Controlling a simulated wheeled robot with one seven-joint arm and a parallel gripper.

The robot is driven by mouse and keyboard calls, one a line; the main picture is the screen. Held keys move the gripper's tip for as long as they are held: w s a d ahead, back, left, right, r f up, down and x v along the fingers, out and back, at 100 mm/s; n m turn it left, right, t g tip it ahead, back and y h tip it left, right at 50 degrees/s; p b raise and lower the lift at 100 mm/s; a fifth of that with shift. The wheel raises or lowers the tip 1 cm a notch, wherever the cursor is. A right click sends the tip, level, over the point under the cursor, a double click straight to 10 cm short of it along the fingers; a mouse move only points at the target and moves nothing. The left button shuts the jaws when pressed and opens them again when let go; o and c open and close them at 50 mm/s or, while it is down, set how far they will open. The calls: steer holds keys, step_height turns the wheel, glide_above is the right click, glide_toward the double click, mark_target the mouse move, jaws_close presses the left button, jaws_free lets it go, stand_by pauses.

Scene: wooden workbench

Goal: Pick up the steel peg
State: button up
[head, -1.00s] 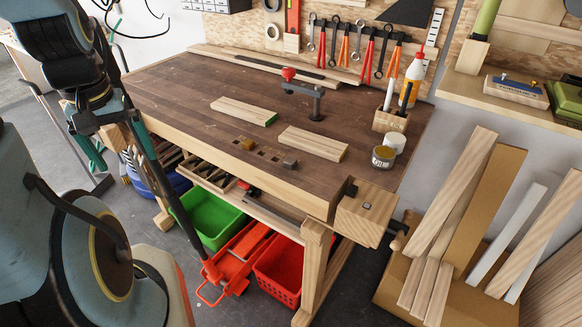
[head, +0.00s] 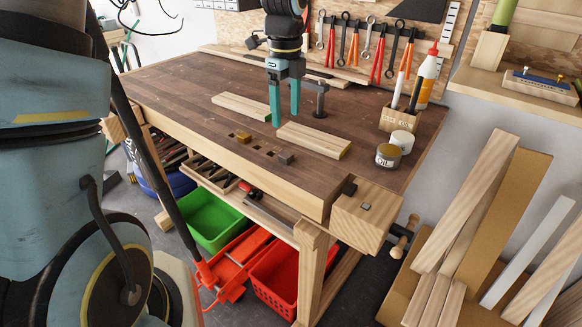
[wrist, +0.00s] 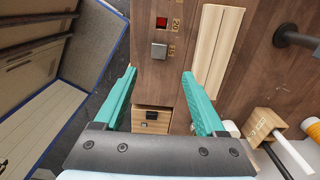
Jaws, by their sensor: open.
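The steel peg (head: 286,158) is a small grey square-topped block at the front edge of the bench, right of a row of square holes. In the wrist view its grey top (wrist: 158,51) shows ahead of the fingertips, roughly midway between them. My gripper (head: 285,120) points down over the bench, behind the peg in the head view, its two teal fingers apart. The wrist view also shows the gripper (wrist: 159,74) open and empty. It is apart from the peg. The peg's lower part is hidden in the bench.
Two pale boards (head: 242,107) (head: 316,140) lie on the workbench (head: 180,85), one close to the gripper. A dark holdfast (head: 320,101) stands behind. A pen block (head: 398,120) and jars (head: 388,155) stand right.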

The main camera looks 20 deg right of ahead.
glide_above(286, 155)
steer(key=f, duration=0.3)
steer(key=f+p, duration=0.1)
steer(key=f, duration=0.1)
steer(key=shift+d+f, duration=0.15)
steer(key=shift+d, duration=0.15)
steer(key=shift+w+a+f+p, duration=0.1)
steer(key=shift+f+p, duration=0.2)
steer(key=shift+f, duration=0.6)
steer(key=shift+s+a+f+p, duration=0.1)
steer(key=shift+f+p, duration=0.15)
steer(key=shift+f, duration=0.7)
steer(key=shift+w+a+f+p, duration=0.1)
steer(key=shift+f+p, duration=0.2)
steer(key=shift+f, duration=0.6)
jaws_close()
